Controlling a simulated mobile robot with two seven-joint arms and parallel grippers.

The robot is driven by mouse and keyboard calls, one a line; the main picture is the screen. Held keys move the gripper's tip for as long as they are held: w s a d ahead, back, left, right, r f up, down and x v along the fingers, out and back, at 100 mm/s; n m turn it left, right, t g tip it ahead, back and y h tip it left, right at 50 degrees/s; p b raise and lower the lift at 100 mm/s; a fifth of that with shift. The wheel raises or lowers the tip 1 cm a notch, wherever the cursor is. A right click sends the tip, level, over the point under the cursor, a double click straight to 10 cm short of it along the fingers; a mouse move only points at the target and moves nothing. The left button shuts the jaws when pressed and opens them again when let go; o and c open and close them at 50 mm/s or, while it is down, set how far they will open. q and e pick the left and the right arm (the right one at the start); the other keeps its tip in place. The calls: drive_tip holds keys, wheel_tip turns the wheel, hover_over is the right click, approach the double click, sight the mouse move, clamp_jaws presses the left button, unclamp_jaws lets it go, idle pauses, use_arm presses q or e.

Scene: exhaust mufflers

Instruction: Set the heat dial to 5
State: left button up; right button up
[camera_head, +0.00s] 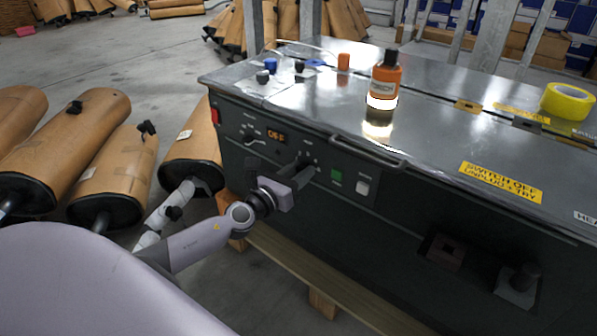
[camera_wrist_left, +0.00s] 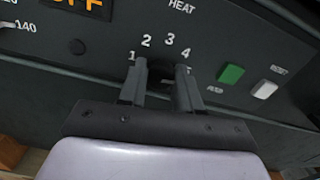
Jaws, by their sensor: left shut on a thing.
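The heat dial (camera_wrist_left: 160,72) is a dark knob on the front panel of the dark machine (camera_head: 330,215), under the word HEAT. The numbers 1 to 4 show around it in the left wrist view; the place of 5 is mostly covered by the right finger. My left gripper (camera_wrist_left: 160,92) is shut on the dial, one finger on each side. In the head view my left gripper (camera_head: 304,172) reaches the panel from the left. The dial's pointer is hidden, so its setting cannot be read. My right gripper is not in view.
An orange display (camera_head: 277,135) reads OFF, left of the dial. A green button (camera_head: 336,176) and a white switch (camera_head: 363,187) sit to its right. A metal handle (camera_head: 368,155) juts out above them. An orange bottle (camera_head: 384,78) and yellow tape (camera_head: 568,101) stand on top.

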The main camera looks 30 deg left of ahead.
use_arm(q)
drive_tip(key=shift+f+m, duration=0.1)
drive_tip(key=shift+m, duration=0.2)
drive_tip(key=o, duration=1)
drive_tip(key=shift+o, duration=0.2)
drive_tip(key=s, duration=0.7)
drive_tip(key=shift+a, duration=0.25)
